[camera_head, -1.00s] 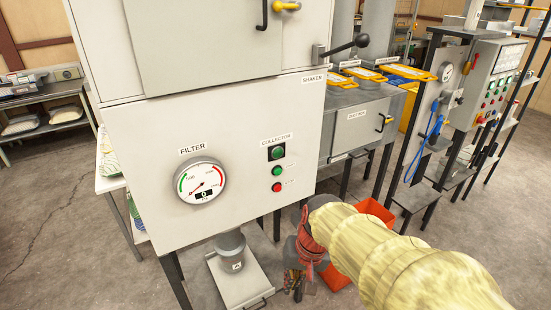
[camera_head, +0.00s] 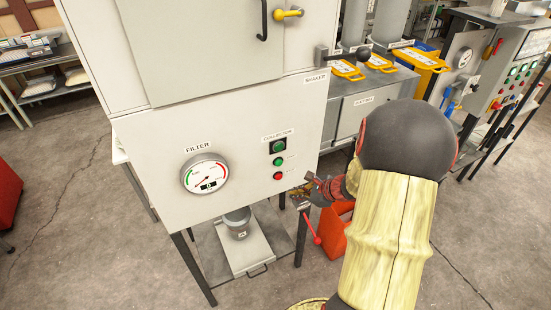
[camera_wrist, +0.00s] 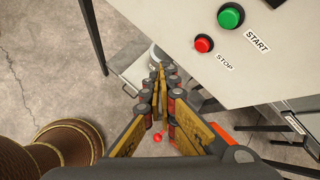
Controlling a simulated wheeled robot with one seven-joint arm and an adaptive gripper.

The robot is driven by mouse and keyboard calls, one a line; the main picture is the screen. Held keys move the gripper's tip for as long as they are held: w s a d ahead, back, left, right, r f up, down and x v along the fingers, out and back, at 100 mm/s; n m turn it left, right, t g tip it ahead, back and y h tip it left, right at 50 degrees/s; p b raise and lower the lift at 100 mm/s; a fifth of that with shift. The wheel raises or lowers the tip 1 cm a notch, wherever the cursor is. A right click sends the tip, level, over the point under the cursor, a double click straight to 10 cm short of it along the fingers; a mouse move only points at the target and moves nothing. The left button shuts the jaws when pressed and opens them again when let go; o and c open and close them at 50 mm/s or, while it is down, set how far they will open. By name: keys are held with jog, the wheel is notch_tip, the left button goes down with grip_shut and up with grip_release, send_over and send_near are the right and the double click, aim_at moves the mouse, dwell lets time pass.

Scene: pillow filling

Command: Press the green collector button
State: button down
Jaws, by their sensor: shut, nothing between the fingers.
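The green collector button (camera_head: 278,161) is on the white cabinet front (camera_head: 150,140), under the COLLECTOR label. It also shows in the wrist view (camera_wrist: 231,16) at upper right, beside a START label. Directly below it is a red button (camera_head: 278,176), labelled STOP in the wrist view (camera_wrist: 203,43). Above it, a larger green lamp or button (camera_head: 278,146) sits on a black square. My gripper (camera_head: 311,179) is shut and empty, to the right of and a little below the buttons. In the wrist view its fingertips (camera_wrist: 161,70) are together, apart from the green button, which lies up and right of them.
A round FILTER gauge (camera_head: 206,177) is left of the buttons. A grey container (camera_head: 238,224) stands on a tray below the cabinet. An orange bin (camera_head: 334,228) is on the floor behind my arm. A grey machine with yellow-handled lids (camera_head: 346,70) stands to the right.

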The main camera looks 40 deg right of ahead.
aim_at(279, 163)
jog(key=shift+w+d+r+m+t+h, duration=0.15)
jog(key=shift+w+d+r+m+h, duration=0.15)
jog(key=shift+d+m, duration=0.3)
jog(key=shift+w+d+r+m+t+h, duration=0.15)
jog(key=shift+w+d+r+m+h, duration=0.15)
jog(key=shift+d+m, duration=0.25)
jog(key=shift+w, duration=0.15)
jog(key=w+d, duration=0.2)
jog(key=w, duration=0.6)
jog(key=shift+w+p, duration=0.2)
jog(key=shift+p, duration=0.15)
jog(key=shift+w, duration=0.15)
dwell(0.5)
jog(key=shift+w+d, duration=0.15)
jog(key=shift+w, duration=0.1)
